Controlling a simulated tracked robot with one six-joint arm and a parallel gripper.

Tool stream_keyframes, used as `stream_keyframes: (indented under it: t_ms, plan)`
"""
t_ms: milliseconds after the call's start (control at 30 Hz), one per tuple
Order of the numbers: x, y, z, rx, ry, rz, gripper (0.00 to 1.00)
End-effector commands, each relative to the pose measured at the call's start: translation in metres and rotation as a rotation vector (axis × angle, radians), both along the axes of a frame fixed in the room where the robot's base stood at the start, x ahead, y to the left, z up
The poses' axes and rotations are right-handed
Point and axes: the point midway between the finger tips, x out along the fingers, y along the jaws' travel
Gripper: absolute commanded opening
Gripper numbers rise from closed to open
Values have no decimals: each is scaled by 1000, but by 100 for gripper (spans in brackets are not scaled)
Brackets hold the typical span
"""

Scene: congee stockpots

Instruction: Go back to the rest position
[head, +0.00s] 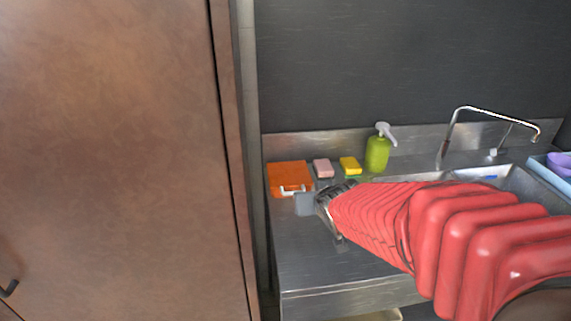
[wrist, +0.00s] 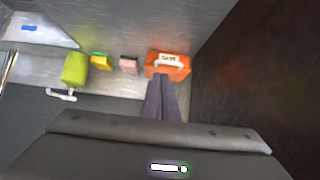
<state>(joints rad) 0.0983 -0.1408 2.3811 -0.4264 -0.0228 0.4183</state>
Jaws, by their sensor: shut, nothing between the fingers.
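My gripper (head: 306,202) hangs over the left part of the steel counter in the head view, at the end of my red-sleeved arm. In the wrist view its grey fingers (wrist: 162,98) are together, with nothing between them. An orange box (head: 289,177) with a white handle lies just beyond the fingertips. The box also shows in the wrist view (wrist: 180,68), where the fingertips overlap its lower left part. I cannot tell whether the fingers touch it.
A pink sponge (head: 323,168), a yellow and green sponge (head: 350,166) and a green soap bottle (head: 377,154) stand along the back wall. The faucet (head: 444,150) and sink (head: 515,184) are at right. A brown door (head: 120,160) fills the left. The counter front (head: 320,262) is clear.

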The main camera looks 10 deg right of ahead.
Motion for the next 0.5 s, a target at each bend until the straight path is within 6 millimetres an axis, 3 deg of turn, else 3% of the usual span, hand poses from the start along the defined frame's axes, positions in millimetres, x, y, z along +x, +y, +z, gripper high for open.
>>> stream_keyframes:
  t_ms: [167,267,500]
  plan:
    - [-11,-6,-13,-38,67,0,0]
    - [-27,-12,-29,-59,153,-12,0]
    - [-89,-16,-42,-82,354,-34,0]
